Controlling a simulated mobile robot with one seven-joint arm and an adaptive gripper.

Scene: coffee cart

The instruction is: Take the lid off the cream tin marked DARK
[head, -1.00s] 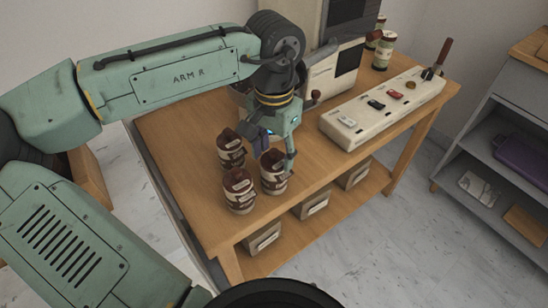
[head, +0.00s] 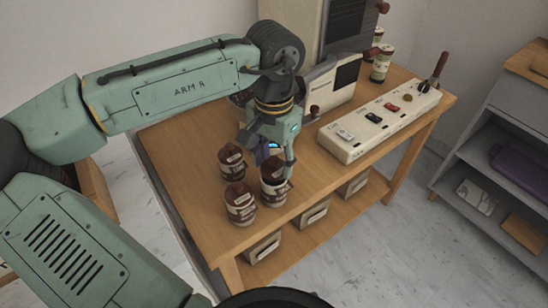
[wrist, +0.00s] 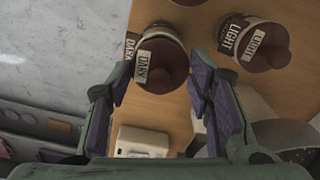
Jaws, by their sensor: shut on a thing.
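The cream tin marked DARK (wrist: 171,50) has a brown lid with a round knob and a pale DARK label; it stands near the counter's front edge. It is the right-hand tin (head: 273,194) of a group of three in the head view. My gripper (wrist: 155,88) is shut on its lid, with a purple-padded finger on either side. The lid sits on the tin, and I cannot tell whether there is a gap under it. In the head view my gripper (head: 275,160) comes down over this tin from above.
A tin marked LIGHT (wrist: 262,42) stands close beside it. Two other tins (head: 232,165) (head: 241,207) are to its left in the head view. A long cream switch panel (head: 375,125) and a coffee machine (head: 335,85) stand behind. The counter's left part (head: 185,150) is clear.

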